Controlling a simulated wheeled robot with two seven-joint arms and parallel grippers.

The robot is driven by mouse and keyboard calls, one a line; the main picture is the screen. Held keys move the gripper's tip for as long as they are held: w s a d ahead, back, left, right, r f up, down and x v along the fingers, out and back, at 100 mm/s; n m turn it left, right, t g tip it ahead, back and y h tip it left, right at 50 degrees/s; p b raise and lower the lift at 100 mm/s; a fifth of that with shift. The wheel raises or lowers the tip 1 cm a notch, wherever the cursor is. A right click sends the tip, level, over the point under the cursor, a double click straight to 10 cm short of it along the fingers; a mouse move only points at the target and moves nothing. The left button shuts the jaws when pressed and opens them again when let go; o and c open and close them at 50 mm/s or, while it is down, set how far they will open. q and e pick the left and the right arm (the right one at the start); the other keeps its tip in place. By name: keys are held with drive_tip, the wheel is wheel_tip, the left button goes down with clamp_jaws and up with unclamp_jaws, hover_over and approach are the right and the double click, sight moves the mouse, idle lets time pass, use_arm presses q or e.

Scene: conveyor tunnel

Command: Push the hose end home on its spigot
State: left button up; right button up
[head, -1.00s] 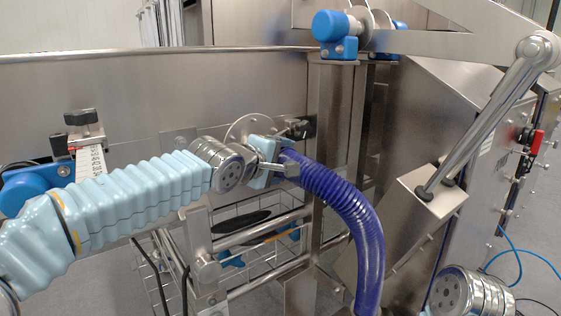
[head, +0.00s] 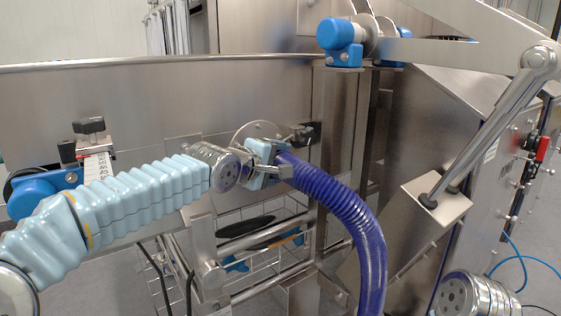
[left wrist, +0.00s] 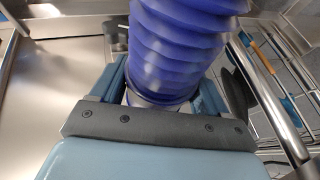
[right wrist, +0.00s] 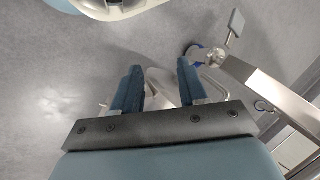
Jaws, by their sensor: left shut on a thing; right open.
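The blue ribbed hose (head: 352,215) hangs in a curve from my left gripper (head: 270,166). My left gripper is shut on the hose near its upper end. In the left wrist view the hose (left wrist: 178,45) rises between the two fingers, with a pale band (left wrist: 150,98) low on it. A round metal flange (head: 256,130) shows on the panel just behind the gripper. The spigot and the hose's mouth are hidden by the gripper, so I cannot tell how far they meet. My right gripper (right wrist: 159,78) is open and empty over the floor.
A steel post (head: 338,130) stands right behind the hose. A wire basket (head: 265,240) hangs below the gripper. A steel bracket with a lever (head: 436,197) is to the right. A blue roller unit (head: 45,190) is at the left, near my arm.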

use_arm(q)
drive_tip(key=shift+w+a, duration=0.4)
drive_tip(key=shift+w, duration=0.15)
drive_tip(key=o, duration=1.5)
drive_tip(key=b+v, duration=0.3)
drive_tip(key=v, duration=1)
drive_tip(key=shift+s+a, duration=0.2)
drive_tip(key=shift+s, duration=0.15)
